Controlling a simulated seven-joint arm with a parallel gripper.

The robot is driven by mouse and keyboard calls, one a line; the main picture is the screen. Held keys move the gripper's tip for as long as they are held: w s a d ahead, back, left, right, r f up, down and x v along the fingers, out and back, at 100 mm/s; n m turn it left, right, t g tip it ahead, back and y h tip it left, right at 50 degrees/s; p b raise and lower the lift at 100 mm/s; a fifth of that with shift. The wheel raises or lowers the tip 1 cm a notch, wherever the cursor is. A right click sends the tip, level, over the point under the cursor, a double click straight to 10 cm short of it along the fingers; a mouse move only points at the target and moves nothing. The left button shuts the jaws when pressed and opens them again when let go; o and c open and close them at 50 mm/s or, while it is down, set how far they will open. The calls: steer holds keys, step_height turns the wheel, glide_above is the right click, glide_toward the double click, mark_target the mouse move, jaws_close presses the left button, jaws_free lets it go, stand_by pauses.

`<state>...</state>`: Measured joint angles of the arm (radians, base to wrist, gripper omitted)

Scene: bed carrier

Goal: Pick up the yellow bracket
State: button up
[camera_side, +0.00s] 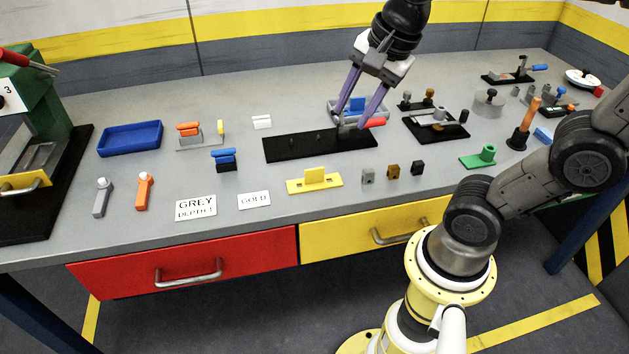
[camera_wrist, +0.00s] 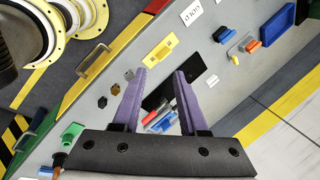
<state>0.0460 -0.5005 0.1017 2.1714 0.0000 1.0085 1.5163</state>
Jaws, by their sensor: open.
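The yellow bracket (camera_side: 315,180) is a flat yellow plate with an upright tab. It rests near the front edge of the grey bench, above the yellow drawer. It also shows in the wrist view (camera_wrist: 160,50), beyond my fingertips and apart from them. My gripper (camera_side: 356,124) is open, its two purple fingers pointing down over the right end of the black plate, behind and to the right of the bracket. In the wrist view my gripper (camera_wrist: 160,74) has nothing visible between the fingertips. A grey tray with blue and red parts (camera_side: 345,108) sits by the fingers, partly hidden by them.
The black plate (camera_side: 290,148) lies behind the bracket. Small grey, brown and black blocks (camera_side: 393,171) stand to its right, and a GOLD label (camera_side: 254,200) lies to its left. A green bracket (camera_side: 480,158) and a blue tray (camera_side: 130,139) are farther off.

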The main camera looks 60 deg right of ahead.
steer(key=w+d+f+m+g, duration=0.2)
steer(key=w+d+f+m, duration=0.1)
steer(key=w+m, duration=0.4)
steer(key=m+g, duration=0.2)
glide_toward(314, 170)
steer(key=f, duration=0.2)
steer(key=d+f, duration=0.1)
steer(key=f, duration=0.1)
steer(key=shift+f, duration=0.15)
steer(key=shift+w+a+f, duration=0.1)
steer(key=shift+f, duration=1.45)
steer(key=shift+w+a+f, duration=0.1)
steer(key=shift+f, duration=1.45)
steer(key=shift+s, duration=0.1)
jaws_close()
steer(key=shift+r, duration=0.1)
